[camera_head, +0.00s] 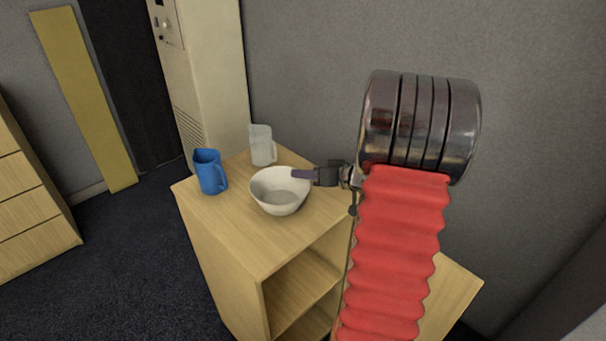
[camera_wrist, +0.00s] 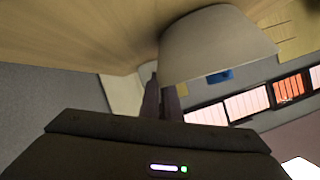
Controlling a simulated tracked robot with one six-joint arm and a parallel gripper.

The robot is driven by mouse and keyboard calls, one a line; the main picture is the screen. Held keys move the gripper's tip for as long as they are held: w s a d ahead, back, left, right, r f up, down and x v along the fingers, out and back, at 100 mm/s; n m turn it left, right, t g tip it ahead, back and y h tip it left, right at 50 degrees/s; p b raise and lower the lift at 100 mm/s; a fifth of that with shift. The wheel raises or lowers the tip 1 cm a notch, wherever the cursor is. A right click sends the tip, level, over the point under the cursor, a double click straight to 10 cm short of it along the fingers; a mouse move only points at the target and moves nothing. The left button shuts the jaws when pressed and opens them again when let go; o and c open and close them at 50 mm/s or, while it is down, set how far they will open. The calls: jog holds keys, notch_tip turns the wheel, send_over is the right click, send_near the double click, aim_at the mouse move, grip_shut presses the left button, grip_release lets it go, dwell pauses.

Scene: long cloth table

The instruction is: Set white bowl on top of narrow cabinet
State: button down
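The white bowl (camera_head: 273,196) stands upright on the wooden top of the narrow cabinet (camera_head: 238,221), near its middle. My gripper (camera_head: 304,174) comes from the right, its dark fingertips at the bowl's right rim. In the wrist view, where the scene is upside down, the fingers (camera_wrist: 163,97) are close together. One lies along the outside of the bowl (camera_wrist: 215,45) and the other disappears behind its rim, so they appear shut on the rim. The bowl's base appears to rest on the wood.
A blue mug (camera_head: 210,172) stands left of the bowl and a whitish mug (camera_head: 261,146) behind it, both close by. The grey wall (camera_head: 330,80) is behind. A drawer unit (camera_head: 30,205) is at far left. The cabinet's front top is clear.

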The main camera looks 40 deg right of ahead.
jog(key=c, duration=2)
grip_release()
jog(key=v, duration=1.2)
jog(key=shift+a, duration=0.1)
